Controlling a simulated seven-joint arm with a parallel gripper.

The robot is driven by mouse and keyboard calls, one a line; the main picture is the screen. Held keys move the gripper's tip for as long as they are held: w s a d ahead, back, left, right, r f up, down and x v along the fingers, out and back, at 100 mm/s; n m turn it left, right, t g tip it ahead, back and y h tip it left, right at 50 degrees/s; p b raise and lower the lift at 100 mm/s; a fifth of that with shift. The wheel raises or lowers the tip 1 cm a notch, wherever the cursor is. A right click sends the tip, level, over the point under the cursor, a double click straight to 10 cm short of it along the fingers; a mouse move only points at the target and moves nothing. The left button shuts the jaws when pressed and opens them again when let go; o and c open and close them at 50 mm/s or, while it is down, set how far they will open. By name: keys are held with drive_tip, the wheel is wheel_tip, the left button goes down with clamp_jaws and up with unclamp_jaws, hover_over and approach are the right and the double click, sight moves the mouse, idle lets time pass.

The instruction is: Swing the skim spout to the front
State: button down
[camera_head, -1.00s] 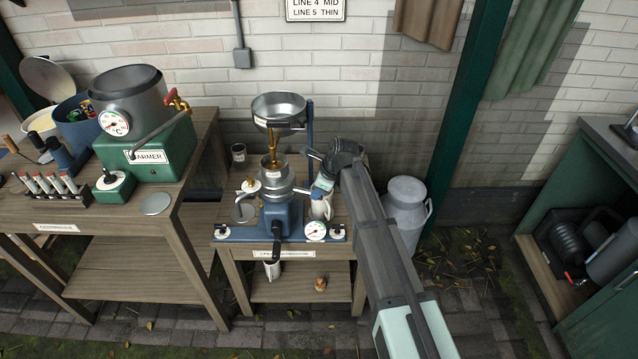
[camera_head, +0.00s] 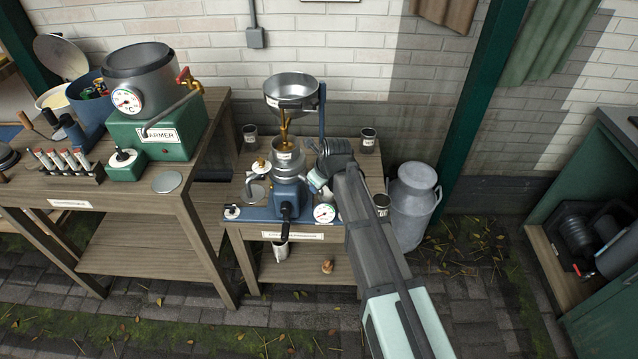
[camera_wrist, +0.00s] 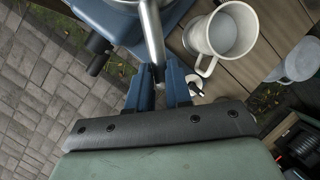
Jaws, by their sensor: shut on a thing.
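The skim spout (camera_wrist: 152,32), a bent grey metal tube, comes off the separator and runs down between my blue fingers in the wrist view. My gripper (camera_wrist: 160,76) is shut on it near its outer end. The separator (camera_head: 287,188) has a blue base, a silver bowl and a silver hopper (camera_head: 291,90) above. In the head view my arm reaches in from the lower right, and my wrist hides the fingers and most of the spout. A cream mug (camera_wrist: 222,32) stands close to the right of the spout in the wrist view.
A crank handle (camera_head: 285,212) projects at the separator's front, beside a dial (camera_head: 324,213). Small dark cups (camera_head: 368,139) stand on the bench. The warmer (camera_head: 155,133) is on the left table; a milk can (camera_head: 412,205) stands right. The paving in front is open.

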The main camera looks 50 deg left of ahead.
drive_tip(key=shift+s, duration=0.1)
drive_tip(key=c, duration=1)
unclamp_jaws()
drive_tip(key=shift+c, duration=0.2)
drive_tip(key=w+v, duration=0.1)
drive_tip(key=v, duration=1.2)
drive_tip(key=shift+s+d+r, duration=0.15)
drive_tip(key=shift+s+r, duration=0.2)
drive_tip(key=shift+s, duration=0.15)
